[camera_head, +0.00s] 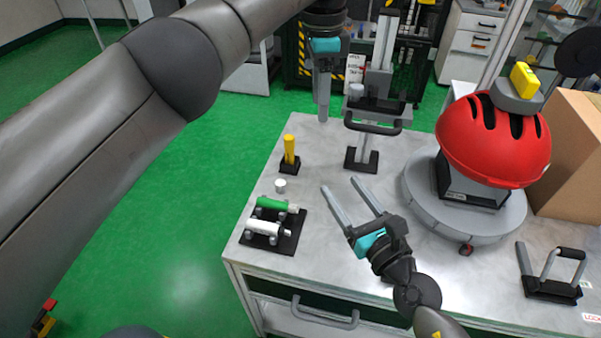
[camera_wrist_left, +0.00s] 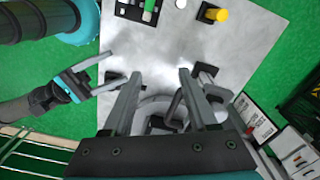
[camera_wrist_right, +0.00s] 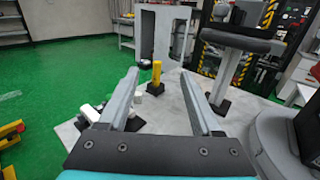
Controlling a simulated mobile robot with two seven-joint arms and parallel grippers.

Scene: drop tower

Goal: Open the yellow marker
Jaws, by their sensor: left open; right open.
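The yellow marker (camera_head: 289,150) stands upright in a small black holder (camera_head: 289,168) near the table's left edge. It also shows at the top of the left wrist view (camera_wrist_left: 217,14) and beyond the fingers in the right wrist view (camera_wrist_right: 156,72). My left gripper (camera_head: 323,112) is open and empty, pointing down over the table's back, to the right of the marker and apart from it. My right gripper (camera_head: 340,184) is open and empty above the table, its fingers pointing toward the back left, short of the marker.
A black rack (camera_head: 290,242) holds a green marker (camera_head: 272,204) and a white one (camera_head: 264,228). A small white cylinder (camera_head: 280,185) stands behind it. A drop tower (camera_head: 378,100) stands at the back. A red helmet (camera_head: 490,140) sits on a round grey base (camera_head: 425,205) at right.

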